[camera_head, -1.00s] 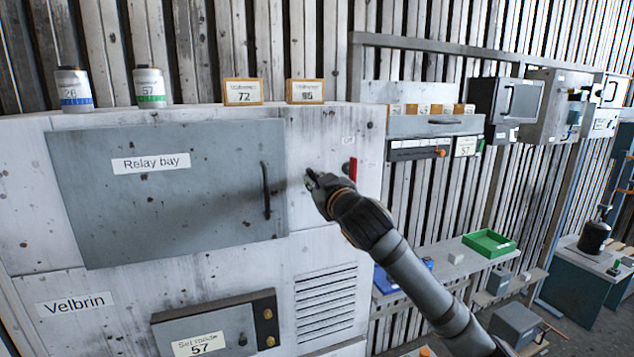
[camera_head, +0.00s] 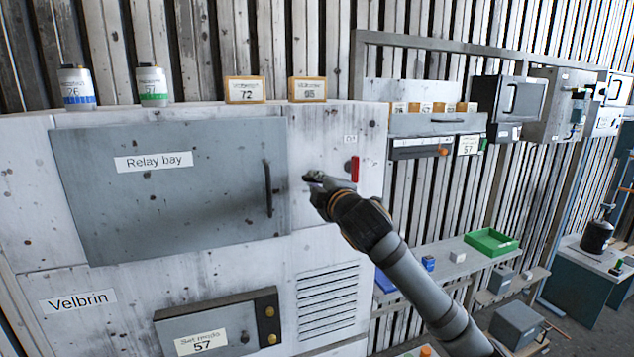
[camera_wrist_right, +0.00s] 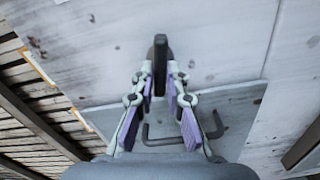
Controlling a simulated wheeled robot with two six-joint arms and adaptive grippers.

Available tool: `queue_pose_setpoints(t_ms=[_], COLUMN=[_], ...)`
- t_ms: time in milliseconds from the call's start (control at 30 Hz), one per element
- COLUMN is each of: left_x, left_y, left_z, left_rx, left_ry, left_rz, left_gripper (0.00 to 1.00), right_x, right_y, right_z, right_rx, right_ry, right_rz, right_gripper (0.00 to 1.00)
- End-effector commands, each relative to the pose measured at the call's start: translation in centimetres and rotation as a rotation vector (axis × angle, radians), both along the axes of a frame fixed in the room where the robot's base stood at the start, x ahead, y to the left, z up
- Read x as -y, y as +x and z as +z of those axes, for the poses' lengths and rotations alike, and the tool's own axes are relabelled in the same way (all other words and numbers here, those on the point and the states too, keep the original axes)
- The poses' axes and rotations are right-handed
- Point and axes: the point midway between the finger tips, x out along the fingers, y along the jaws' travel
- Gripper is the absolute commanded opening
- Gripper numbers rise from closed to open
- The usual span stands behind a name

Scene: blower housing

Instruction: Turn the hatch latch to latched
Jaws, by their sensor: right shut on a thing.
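The hatch (camera_head: 190,210) is a grey door marked "Relay bay" on the white cabinet, with a dark bar handle (camera_head: 267,190). It looks closed. My right gripper (camera_head: 313,182) is just right of the hatch edge, in front of the cabinet face. In the right wrist view, my right gripper (camera_wrist_right: 160,82) is shut on a dark, narrow lever, the hatch latch (camera_wrist_right: 160,52). The fingers touch it from both sides. In the head view the gripper mostly hides the latch. The hatch (camera_wrist_right: 240,105) and its handle (camera_wrist_right: 158,140) show behind the fingers. My left gripper is not in view.
A red switch (camera_head: 355,169) sits just right of my right gripper. Two canisters and two boxes (camera_head: 245,90) stand on the cabinet top. A "Set mode" panel (camera_head: 215,325) and vent slots (camera_head: 327,302) lie below. A shelf with a green tray (camera_head: 490,242) is at right.

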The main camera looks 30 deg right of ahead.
Motion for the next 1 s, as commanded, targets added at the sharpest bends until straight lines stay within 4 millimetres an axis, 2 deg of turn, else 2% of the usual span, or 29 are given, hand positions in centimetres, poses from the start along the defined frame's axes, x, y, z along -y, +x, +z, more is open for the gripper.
queue_pose_setpoints(t_ms=[400,1000], left_x=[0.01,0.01], left_y=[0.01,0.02], left_z=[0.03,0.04], left_rx=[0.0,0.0], left_ry=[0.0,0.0], left_rz=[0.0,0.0], left_gripper=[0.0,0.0], right_x=[-0.01,-0.01], right_y=[-0.01,-0.02], right_z=[0.06,0.08], right_rx=[-0.044,-0.052], right_ry=[-0.204,-0.245], right_rz=[-0.001,-0.002], right_gripper=[0.0,0.0])
